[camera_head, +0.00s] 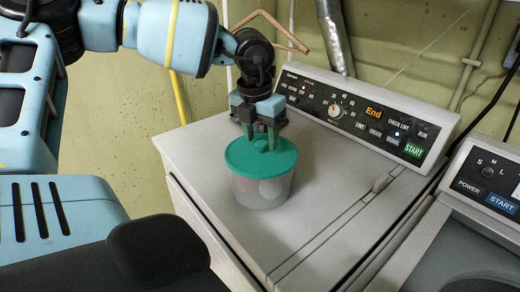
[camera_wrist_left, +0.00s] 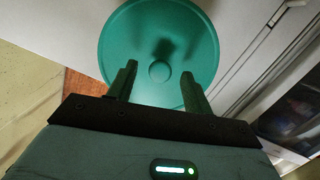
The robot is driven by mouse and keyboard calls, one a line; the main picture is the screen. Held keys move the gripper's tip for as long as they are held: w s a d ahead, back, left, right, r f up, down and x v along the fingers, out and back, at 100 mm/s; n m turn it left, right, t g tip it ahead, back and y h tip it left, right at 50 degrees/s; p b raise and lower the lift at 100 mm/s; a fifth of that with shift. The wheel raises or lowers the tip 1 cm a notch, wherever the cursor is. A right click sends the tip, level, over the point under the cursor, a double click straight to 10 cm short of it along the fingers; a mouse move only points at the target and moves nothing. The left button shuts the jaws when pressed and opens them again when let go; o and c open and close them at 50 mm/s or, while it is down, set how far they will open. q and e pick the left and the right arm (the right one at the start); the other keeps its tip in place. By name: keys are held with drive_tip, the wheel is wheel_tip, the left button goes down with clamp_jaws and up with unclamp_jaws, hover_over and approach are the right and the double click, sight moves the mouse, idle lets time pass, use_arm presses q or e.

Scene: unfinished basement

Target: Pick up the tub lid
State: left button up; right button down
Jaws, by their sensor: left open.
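A translucent tub (camera_head: 262,190) stands upright on top of the white dryer. Its round green lid (camera_head: 277,163) sits on it, with a small knob in the middle. My left gripper (camera_head: 260,145) points down over the lid, its fingertips close to the knob. In the left wrist view the lid (camera_wrist_left: 135,40) fills the upper middle, and its knob (camera_wrist_left: 159,71) lies ahead of and between the open fingers (camera_wrist_left: 158,75). I cannot tell whether the fingers touch the lid. The tub's contents are blurred. My right gripper is not in view.
The dryer top (camera_head: 345,215) is clear around the tub. Its control panel (camera_head: 365,110) rises behind. A second appliance (camera_head: 490,190) stands at the right. A wooden hanger (camera_head: 275,25) and a silver duct (camera_head: 335,35) are behind my left arm.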

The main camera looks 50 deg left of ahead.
use_arm(q)
drive_tip(key=shift+f, duration=0.4)
clamp_jaws()
drive_tip(key=shift+r, duration=0.1)
